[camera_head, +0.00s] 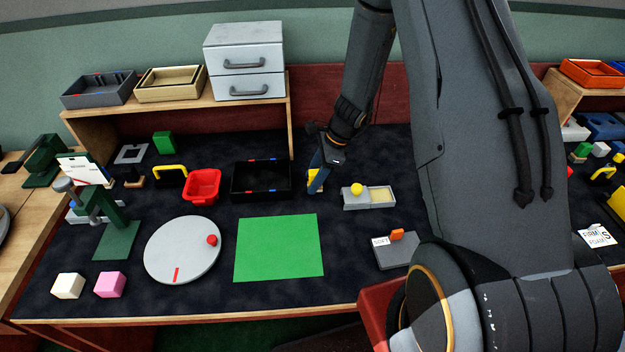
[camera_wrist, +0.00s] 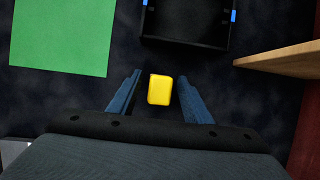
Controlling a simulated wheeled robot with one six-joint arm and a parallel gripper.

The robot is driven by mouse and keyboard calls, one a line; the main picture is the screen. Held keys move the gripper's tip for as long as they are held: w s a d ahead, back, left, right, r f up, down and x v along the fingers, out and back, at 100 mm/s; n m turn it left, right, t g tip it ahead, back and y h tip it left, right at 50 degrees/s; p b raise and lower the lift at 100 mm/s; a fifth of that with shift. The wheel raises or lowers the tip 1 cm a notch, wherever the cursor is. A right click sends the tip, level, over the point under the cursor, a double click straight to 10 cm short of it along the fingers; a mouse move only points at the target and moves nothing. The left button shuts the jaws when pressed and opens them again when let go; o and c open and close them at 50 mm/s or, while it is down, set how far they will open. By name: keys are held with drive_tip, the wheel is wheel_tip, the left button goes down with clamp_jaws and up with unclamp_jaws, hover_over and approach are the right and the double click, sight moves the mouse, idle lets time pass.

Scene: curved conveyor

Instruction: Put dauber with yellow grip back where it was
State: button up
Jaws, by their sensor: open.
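A yellow block-shaped grip (camera_wrist: 159,90), which looks like the dauber's, stands between the two fingers of my gripper (camera_wrist: 159,77) in the wrist view. My fingers are apart, with a gap on each side of the yellow grip. In the head view my gripper (camera_head: 317,186) is low over the dark table, right of the black tray (camera_head: 262,195), and the yellow grip (camera_head: 313,175) shows partly behind a finger. The dauber's lower part is hidden in both views.
A grey tray (camera_head: 348,204) with a yellow ball-topped thing (camera_head: 356,189) stands just right of my gripper. A green mat (camera_head: 279,248) lies in front. A wooden shelf (camera_head: 290,135) rises behind left.

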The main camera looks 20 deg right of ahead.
drive_tip(key=w+b+v, duration=0.1)
drive_tip(key=b+v, duration=0.1)
drive_tip(key=v, duration=0.9)
drive_tip(key=s+a+r+n+h, duration=0.2)
drive_tip(key=s+r+n, duration=0.2)
drive_tip(key=s+n, duration=0.5)
drive_tip(key=s+a+r+n+h, duration=0.2)
drive_tip(key=s+r+n, duration=0.2)
drive_tip(key=s+n, duration=0.6)
drive_tip(key=shift+s+r+n+h, duration=0.2)
drive_tip(key=shift+r+n+h, duration=0.1)
drive_tip(key=shift+n, duration=0.3)
